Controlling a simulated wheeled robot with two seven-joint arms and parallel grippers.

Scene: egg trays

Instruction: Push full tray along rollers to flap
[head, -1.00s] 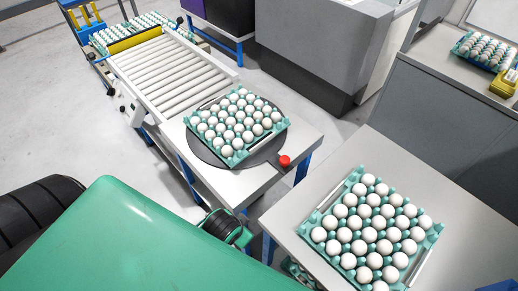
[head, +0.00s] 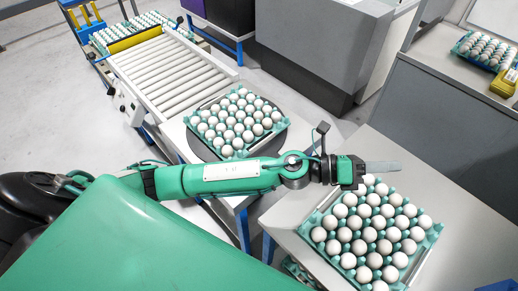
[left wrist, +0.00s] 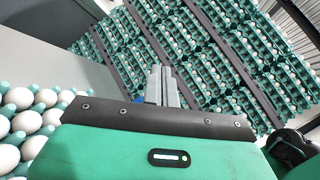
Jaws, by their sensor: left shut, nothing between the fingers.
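A full green tray of white eggs (head: 190,118) sits on the dark turntable (head: 203,149) at the near end of the rollers (head: 165,70). A yellow flap (head: 134,40) crosses the far end of the rollers. My left arm stretches across the head view in front of the turntable's near edge. My left gripper (head: 385,167) is shut and empty, to the right of that tray and above the far edge of a second full tray. My right gripper is not in view. The left wrist view shows the shut fingers (left wrist: 161,87) pointing away.
The second full egg tray (head: 432,236) lies on the grey table (head: 470,205) at right. More egg trays (head: 150,20) stand beyond the flap. A grey cabinet (head: 310,45) stands behind. The left wrist view shows stacked green trays (left wrist: 215,60).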

